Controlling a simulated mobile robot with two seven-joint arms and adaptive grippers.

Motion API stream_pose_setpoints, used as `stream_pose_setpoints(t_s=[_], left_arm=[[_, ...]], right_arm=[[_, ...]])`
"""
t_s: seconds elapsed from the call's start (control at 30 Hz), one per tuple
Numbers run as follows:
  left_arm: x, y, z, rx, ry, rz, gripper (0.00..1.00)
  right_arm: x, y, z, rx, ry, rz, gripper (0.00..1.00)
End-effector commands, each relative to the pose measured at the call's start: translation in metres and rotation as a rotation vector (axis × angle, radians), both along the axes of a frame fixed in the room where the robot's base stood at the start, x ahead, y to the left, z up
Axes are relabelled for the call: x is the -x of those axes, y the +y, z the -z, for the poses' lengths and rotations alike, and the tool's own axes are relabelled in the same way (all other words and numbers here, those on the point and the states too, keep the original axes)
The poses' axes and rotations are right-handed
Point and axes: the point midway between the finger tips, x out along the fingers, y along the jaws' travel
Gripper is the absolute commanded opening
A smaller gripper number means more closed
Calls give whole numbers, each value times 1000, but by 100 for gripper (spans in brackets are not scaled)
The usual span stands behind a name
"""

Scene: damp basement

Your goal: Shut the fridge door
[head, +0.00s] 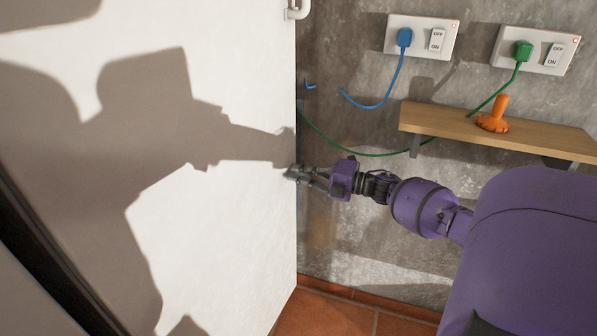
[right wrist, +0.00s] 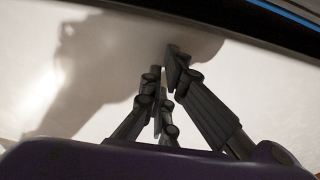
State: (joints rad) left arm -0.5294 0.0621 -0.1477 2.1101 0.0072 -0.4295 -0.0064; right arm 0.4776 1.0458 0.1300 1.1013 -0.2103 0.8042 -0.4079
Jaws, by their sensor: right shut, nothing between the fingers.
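The fridge door (head: 215,240) is the large white panel filling the left of the head view. Its right edge stands in front of the grey wall, and a white handle (head: 297,10) shows at the top of that edge. My right gripper (head: 292,173) is shut and empty, its fingertips at the door's right edge; I cannot tell whether they touch. In the right wrist view the closed fingers (right wrist: 168,62) point at the white door surface (right wrist: 100,95), close to it. My left gripper is not in view. The fridge's inside is not visible.
A wooden shelf (head: 460,130) with an orange object (head: 494,115) is on the wall at right. Above are two sockets (head: 422,37) (head: 535,50) with a blue cable (head: 386,95) and a green cable (head: 495,95). Brown tiles (head: 330,314) cover the floor.

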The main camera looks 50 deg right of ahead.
Motion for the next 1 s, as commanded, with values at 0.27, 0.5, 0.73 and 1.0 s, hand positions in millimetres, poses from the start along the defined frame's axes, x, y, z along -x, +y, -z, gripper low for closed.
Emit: stream_pose_setpoints(t_s=[0.27, 0.5, 0.73, 1.0], left_arm=[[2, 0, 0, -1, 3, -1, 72], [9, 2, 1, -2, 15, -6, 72], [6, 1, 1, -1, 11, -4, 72], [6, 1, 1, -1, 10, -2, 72]], right_arm=[[0, 0, 0, 0, 0, 1, 0], [1, 0, 0, 0, 0, 1, 0], [26, -11, 1, 1, 3, 2, 0], [79, -35, 1, 0, 3, 3, 0]])
